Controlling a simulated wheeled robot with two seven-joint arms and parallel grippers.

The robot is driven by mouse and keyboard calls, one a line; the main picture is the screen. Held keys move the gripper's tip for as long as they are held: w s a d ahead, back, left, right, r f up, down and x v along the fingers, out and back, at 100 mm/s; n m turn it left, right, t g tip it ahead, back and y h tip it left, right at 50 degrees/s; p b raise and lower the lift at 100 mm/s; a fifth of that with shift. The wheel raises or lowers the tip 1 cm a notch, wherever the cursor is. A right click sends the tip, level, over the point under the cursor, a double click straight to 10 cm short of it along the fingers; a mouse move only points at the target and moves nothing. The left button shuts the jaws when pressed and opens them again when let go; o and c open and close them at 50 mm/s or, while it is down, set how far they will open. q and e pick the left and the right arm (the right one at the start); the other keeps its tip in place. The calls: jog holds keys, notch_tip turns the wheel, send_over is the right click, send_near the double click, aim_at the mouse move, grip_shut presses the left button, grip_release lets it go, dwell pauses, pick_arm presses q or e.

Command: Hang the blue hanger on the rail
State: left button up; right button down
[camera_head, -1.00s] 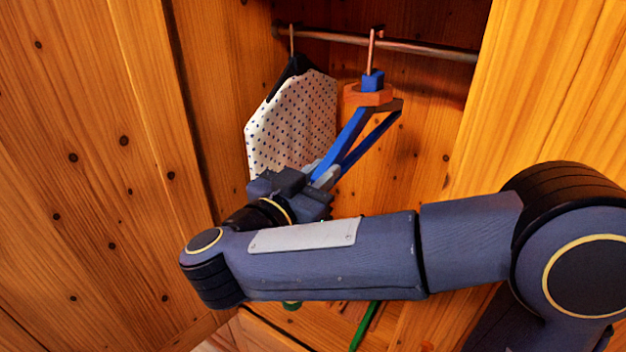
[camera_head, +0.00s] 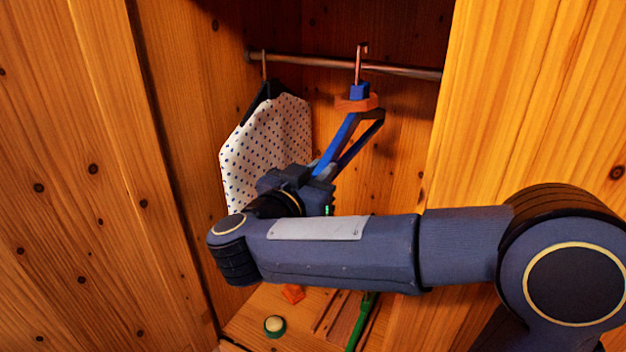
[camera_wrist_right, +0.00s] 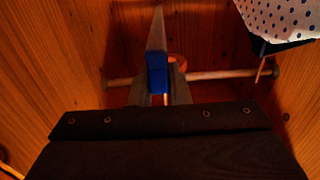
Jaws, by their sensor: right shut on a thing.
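The blue hanger (camera_head: 338,143) has a copper-coloured hook and an orange collar below it. My right gripper (camera_head: 318,178) is shut on its lower part, inside the open wardrobe. The hook crosses in front of the metal rail (camera_head: 405,72) in the head view, its tip above the rail. I cannot tell whether the hook is over the rail or only in front of it. In the right wrist view the blue hanger (camera_wrist_right: 157,73) stands between the fingers, with the rail (camera_wrist_right: 225,75) behind. My left gripper is out of view.
A white dotted garment (camera_head: 265,140) on a black hanger hangs from the rail, left of the blue hanger. The wardrobe floor holds a small round green-rimmed item (camera_head: 274,326), an orange piece (camera_head: 293,293) and a green stick (camera_head: 361,322). Wooden panels flank the opening.

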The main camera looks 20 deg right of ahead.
jog(key=shift+b+x, duration=0.6)
jog(key=shift+x, duration=1.85)
jog(key=shift+f+b, duration=0.6)
jog(key=shift+f, duration=0.6)
jog(key=c, duration=1.3)
grip_release()
jog(key=b+v, duration=0.1)
jog(key=v, duration=0.7)
